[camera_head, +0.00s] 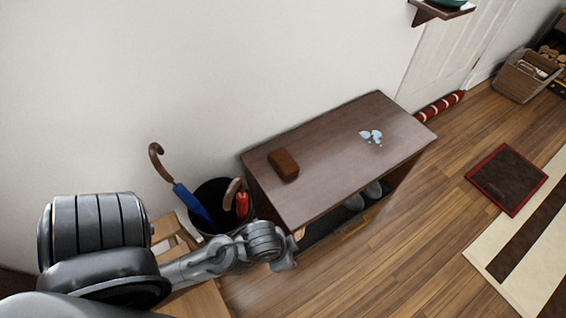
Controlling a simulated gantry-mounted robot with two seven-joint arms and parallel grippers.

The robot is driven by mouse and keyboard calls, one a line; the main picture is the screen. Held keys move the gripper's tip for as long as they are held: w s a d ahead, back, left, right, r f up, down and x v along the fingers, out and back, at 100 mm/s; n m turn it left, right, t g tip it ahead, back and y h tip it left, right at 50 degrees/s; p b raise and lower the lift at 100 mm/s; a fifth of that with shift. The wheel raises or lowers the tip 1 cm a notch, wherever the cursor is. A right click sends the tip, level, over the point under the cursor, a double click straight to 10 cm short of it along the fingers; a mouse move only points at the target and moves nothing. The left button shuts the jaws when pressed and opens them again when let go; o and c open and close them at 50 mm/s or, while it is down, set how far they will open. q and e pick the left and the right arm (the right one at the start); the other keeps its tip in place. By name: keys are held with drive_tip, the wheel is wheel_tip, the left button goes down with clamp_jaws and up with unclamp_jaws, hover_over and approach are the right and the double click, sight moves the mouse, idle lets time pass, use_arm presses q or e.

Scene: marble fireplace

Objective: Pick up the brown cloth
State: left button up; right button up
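The brown cloth (284,164) looks like a small folded, block-shaped pad. It lies on the left part of the dark wooden cabinet top (325,185), with nothing touching it. My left arm comes in from the lower left and ends in a grey joint in front of the cabinet's near left corner, below and apart from the cloth. No fingers of my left gripper can be made out. My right arm and gripper are not in view.
Left of the cabinet stands a black bin (212,192) with a blue umbrella (190,202) and a red umbrella (242,204). Shoes (354,202) sit on the shelf below. The floor at right holds a mat (507,180).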

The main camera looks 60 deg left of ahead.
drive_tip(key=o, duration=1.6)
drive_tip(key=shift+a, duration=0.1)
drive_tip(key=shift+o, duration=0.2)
